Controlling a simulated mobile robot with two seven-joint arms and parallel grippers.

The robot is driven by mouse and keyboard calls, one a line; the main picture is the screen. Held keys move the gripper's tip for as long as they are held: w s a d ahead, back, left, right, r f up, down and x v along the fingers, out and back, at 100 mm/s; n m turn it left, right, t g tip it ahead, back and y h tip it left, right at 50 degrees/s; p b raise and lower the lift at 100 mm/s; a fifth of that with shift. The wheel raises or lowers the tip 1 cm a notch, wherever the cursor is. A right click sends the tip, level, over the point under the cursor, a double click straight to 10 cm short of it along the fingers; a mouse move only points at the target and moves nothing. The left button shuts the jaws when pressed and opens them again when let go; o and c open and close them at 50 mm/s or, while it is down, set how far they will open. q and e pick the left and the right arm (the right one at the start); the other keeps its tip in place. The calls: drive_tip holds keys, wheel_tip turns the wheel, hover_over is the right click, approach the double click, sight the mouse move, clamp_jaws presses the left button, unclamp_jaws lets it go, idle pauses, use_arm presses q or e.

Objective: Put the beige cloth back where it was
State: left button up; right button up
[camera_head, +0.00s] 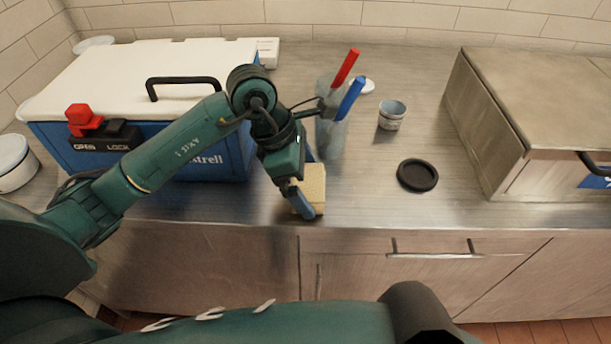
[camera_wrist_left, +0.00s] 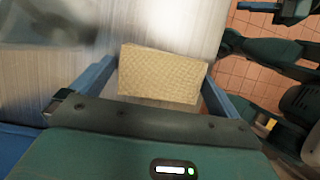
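The beige cloth (camera_head: 315,186) is a folded, block-like piece near the front edge of the metal counter. In the left wrist view the cloth (camera_wrist_left: 162,75) lies between the two blue fingers, slightly turned relative to them. My left gripper (camera_head: 303,190) points down at the cloth, with one finger in front of it. In the left wrist view the fingers of my left gripper (camera_wrist_left: 161,72) are wide apart, with their tips close to opposite cloth edges. Whether they press on it is unclear. I cannot tell whether the cloth rests on the counter. My right gripper is not visible.
A blue cooler (camera_head: 205,150) with a white lid stands left, behind my left arm. A clear container (camera_head: 331,135) with red- and blue-handled tools is just behind the cloth. A black disc (camera_head: 417,175), a small tin (camera_head: 392,115) and a large metal box (camera_head: 540,100) stand right.

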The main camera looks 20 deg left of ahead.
use_arm(q)
drive_tip(key=shift+r, duration=0.25)
drive_tip(key=v, duration=1.1)
drive_tip(key=shift+a+r+b, duration=0.3)
drive_tip(key=shift+r, duration=0.05)
drive_tip(key=shift+s+d+f, duration=0.1)
